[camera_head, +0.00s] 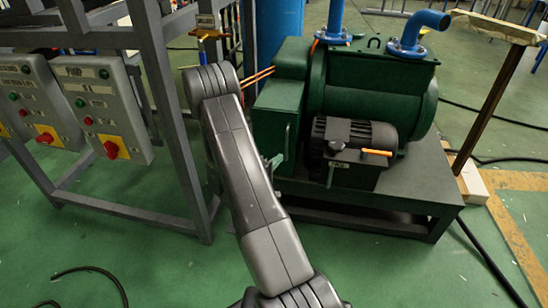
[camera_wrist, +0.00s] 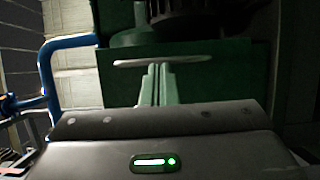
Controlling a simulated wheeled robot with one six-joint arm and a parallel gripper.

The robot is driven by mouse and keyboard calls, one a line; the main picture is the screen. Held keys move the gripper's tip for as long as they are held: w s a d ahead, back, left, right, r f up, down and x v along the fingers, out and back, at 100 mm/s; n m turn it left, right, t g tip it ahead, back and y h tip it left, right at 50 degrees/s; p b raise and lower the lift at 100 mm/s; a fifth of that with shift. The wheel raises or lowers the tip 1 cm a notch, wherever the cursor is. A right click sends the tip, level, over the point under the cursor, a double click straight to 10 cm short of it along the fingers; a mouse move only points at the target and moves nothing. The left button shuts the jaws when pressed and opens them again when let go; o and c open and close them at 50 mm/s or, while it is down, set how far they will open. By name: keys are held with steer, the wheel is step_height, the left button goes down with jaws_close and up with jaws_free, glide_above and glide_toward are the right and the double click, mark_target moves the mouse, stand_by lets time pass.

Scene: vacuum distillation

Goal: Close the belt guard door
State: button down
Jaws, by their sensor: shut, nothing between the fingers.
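The belt guard door (camera_head: 272,112) is a green panel on the left side of the green pump, with a thin upright handle (camera_head: 287,142). My arm covers part of its left and lower side, and I cannot tell how far it stands open. In the wrist view a green panel (camera_wrist: 215,85) fills the middle, with a pale bar handle (camera_wrist: 162,61) lying across it. My gripper (camera_wrist: 155,72) is shut and empty. Its fingertips point at the panel, just below the handle in that view; whether they touch it is unclear. In the head view my arm mostly hides the gripper.
The pump (camera_head: 365,85) and black motor (camera_head: 350,145) stand on a dark green base (camera_head: 400,195). Grey control boxes (camera_head: 100,105) hang on a metal frame (camera_head: 165,100) at left. Blue pipes (camera_head: 415,30) rise above. Cables lie on the green floor, which is open in front.

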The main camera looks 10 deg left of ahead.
steer(key=d+p+v, duration=0.1)
steer(key=v, duration=0.7)
steer(key=shift+s+d+p, duration=0.3)
steer(key=shift+s+p, duration=0.1)
steer(key=shift+s, duration=0.1)
steer(key=shift+w, duration=0.1)
